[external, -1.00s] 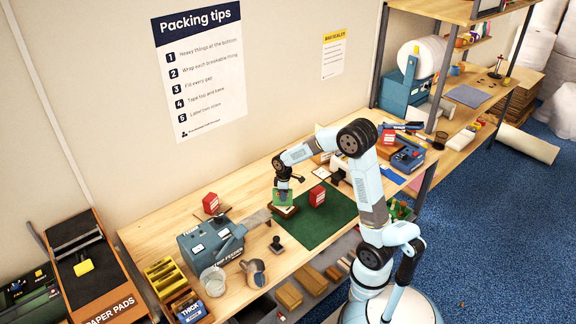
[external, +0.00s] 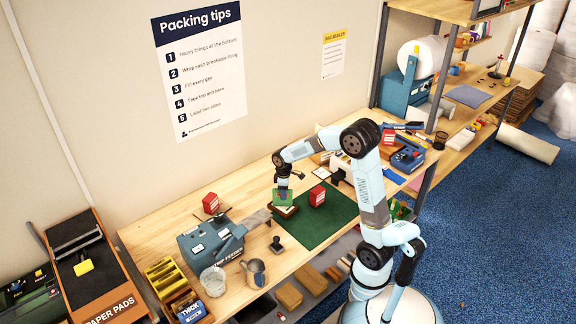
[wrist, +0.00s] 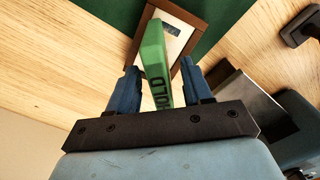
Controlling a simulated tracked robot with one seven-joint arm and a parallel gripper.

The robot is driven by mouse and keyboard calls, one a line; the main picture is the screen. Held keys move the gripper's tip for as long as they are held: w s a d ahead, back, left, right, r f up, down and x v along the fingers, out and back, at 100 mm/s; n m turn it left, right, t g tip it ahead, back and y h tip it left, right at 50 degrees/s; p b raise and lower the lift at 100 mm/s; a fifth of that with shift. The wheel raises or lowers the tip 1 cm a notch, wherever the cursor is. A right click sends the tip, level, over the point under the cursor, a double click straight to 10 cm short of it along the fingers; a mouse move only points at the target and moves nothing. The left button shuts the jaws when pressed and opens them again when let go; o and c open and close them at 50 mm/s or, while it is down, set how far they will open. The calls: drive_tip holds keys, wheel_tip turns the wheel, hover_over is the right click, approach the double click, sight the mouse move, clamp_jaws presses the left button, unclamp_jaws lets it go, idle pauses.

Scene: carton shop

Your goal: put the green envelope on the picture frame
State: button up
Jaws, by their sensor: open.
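The green envelope (external: 283,198) stands on edge over the picture frame (external: 286,212) on the green mat, and its lower edge appears to rest on the frame. In the wrist view the envelope (wrist: 156,62), with dark letters on its side, is between the two blue fingers of my gripper (wrist: 161,77). The fingers are apart, with a gap on each side of the envelope. The brown wooden frame (wrist: 199,37) with its pale picture lies beyond the fingertips. The envelope hides part of the frame. In the external view my gripper (external: 283,188) is just above the envelope.
A red box (external: 317,196) stands on the green mat (external: 325,218) right of the frame. A blue-grey tape machine (external: 210,240) and a dark stamp (external: 276,244) are to the left. Another red box (external: 211,203) stands behind the machine. The mat's front part is clear.

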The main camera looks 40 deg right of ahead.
wheel_tip(320, 180, up, 10)
drive_tip(key=shift+f, duration=0.1)
drive_tip(key=s+d+r+m+t, duration=0.2)
drive_tip(key=s+m, duration=0.1)
drive_tip(key=s, duration=0.6)
drive_tip(key=s+d+r+m+t, duration=0.1)
drive_tip(key=s+d+r+m, duration=0.1)
drive_tip(key=s, duration=0.8)
drive_tip(key=s+d+r+m+t, duration=0.2)
drive_tip(key=s+r+m, duration=0.1)
drive_tip(key=s, duration=0.6)
drive_tip(key=shift+s+d+m+t, duration=0.3)
drive_tip(key=shift+m, duration=0.2)
drive_tip(key=shift+r, duration=0.1)
